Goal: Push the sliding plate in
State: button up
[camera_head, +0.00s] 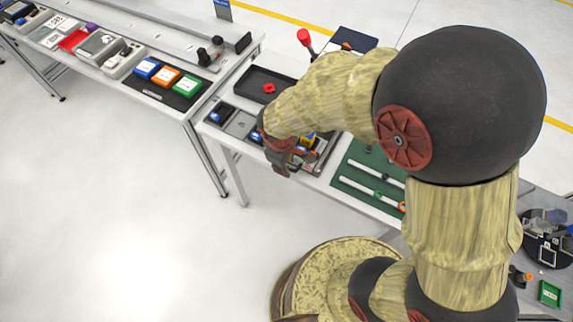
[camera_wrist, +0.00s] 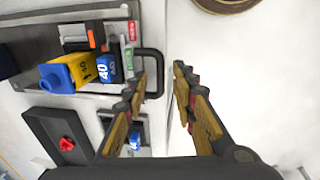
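The sliding plate (camera_wrist: 70,22) is a grey metal plate with a black U-shaped handle (camera_wrist: 153,50) on its right edge in the wrist view. It carries a yellow and blue part (camera_wrist: 75,72) and a blue block marked 40 (camera_wrist: 104,70). In the head view the plate (camera_head: 325,146) is partly hidden behind my arm. My gripper (camera_wrist: 159,74) is open; the handle's outer bar appears between its fingertips, the left one overlapping the handle loop. I cannot tell whether they touch. In the head view my gripper (camera_head: 288,163) hangs at the table's front edge.
A green mat (camera_head: 345,175) with rods is to the right. Another table (camera_head: 195,100) with coloured boxes stands at the left. The floor (camera_head: 120,220) in front is clear.

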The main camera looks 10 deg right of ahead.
jog(key=shift+f, duration=0.25)
jog(key=shift+c, duration=0.6)
grip_shut()
